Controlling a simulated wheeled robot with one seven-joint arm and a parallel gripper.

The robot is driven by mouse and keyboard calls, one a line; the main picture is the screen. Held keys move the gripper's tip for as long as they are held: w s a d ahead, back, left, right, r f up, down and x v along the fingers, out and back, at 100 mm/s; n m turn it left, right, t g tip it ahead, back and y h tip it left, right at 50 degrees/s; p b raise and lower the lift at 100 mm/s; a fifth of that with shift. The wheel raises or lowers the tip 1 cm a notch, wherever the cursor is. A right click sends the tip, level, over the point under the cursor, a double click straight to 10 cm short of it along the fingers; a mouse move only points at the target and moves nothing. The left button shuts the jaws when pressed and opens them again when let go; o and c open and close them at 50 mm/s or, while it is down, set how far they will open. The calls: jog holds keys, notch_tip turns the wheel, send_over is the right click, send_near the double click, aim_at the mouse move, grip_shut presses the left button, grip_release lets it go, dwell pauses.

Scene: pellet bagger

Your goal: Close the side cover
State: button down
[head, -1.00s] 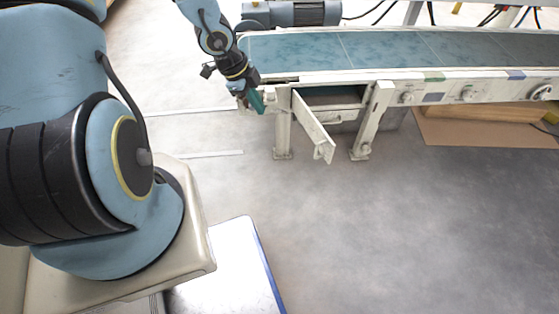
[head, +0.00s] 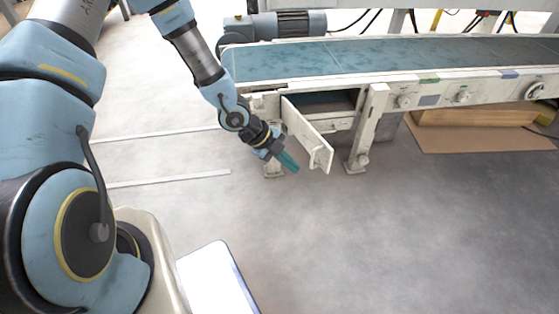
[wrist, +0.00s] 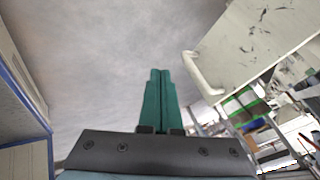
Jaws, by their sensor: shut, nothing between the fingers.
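The side cover (head: 305,130) is a pale hinged panel under the conveyor's near side. It stands open, swung out toward me, with a handle (head: 317,156) near its free end. In the wrist view the cover (wrist: 255,42) fills the upper right, and its white handle (wrist: 203,75) is right of my fingers. My gripper (head: 289,162) has green fingers, shut and empty, just left of the cover's outer face. The fingers also show in the wrist view (wrist: 160,95), pressed together. I see a gap between them and the handle there.
The conveyor (head: 400,60) with a teal belt runs across the back. Its legs (head: 367,130) stand beside the open compartment (head: 330,103). Cardboard (head: 470,137) lies on the floor at right. The grey floor (head: 400,240) in front is clear.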

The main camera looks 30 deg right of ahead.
jog(key=shift+w+d+p, duration=0.15)
jog(key=shift+d+p, duration=0.05)
jog(key=shift+d, duration=0.8)
jog(key=shift+w+d+p, duration=0.15)
jog(key=shift+d+p, duration=0.05)
jog(key=shift+d, duration=0.8)
jog(key=shift+s+d+f, duration=0.1)
jog(key=d+n+t+h+b, duration=0.1)
jog(key=d+n+t+b, duration=0.45)
jog(key=d+b, duration=1)
jog(key=w+d+n+t+y+p, duration=0.1)
jog(key=w+d+n+t+y, duration=0.1)
jog(key=w+d+n, duration=0.7)
jog(key=w+d+t, duration=0.1)
jog(key=d, duration=0.3)
jog(key=shift+w+d, duration=0.15)
jog(key=shift+d, duration=0.25)
jog(key=shift+w, duration=0.2)
